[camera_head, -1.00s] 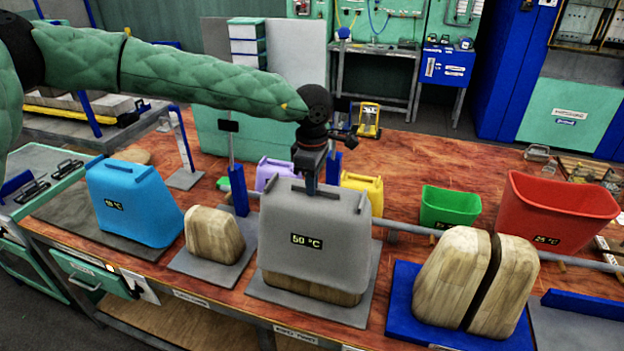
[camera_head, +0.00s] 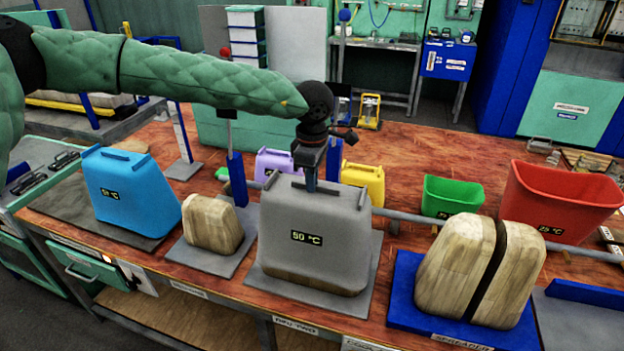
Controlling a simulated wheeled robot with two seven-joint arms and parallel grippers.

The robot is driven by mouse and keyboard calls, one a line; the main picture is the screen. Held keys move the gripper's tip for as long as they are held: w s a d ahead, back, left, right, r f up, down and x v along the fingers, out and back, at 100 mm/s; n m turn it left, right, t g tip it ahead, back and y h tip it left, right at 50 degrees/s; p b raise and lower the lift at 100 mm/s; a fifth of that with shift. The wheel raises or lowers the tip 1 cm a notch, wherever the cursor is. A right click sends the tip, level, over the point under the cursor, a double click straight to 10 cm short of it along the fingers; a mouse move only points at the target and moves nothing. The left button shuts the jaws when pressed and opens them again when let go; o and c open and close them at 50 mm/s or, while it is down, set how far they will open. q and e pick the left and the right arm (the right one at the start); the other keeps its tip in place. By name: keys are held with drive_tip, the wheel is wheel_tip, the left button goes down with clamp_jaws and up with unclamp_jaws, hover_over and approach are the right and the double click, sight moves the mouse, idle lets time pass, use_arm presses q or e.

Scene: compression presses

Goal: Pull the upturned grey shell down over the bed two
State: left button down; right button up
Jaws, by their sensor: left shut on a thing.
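The grey shell (camera_head: 315,245) with a "50 °C" label stands upturned over a bed on a grey base plate (camera_head: 362,296), in the middle of the head view. My left gripper (camera_head: 311,185) comes down from above at the shell's top edge and is shut on the shell. The fingertips are partly hidden behind the shell's top. My right gripper is not in view.
A blue shell (camera_head: 130,198) stands to the left, next to a bare wooden form (camera_head: 212,226). A split wooden form (camera_head: 470,275) sits on a blue plate at right. Purple, yellow (camera_head: 364,182), green (camera_head: 452,196) and red (camera_head: 560,205) containers stand behind. A grey rail runs behind the beds.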

use_arm(q)
drive_tip(key=shift+f+b, duration=0.6)
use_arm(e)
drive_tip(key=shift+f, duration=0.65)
use_arm(q)
drive_tip(key=c, duration=1.5)
unclamp_jaws()
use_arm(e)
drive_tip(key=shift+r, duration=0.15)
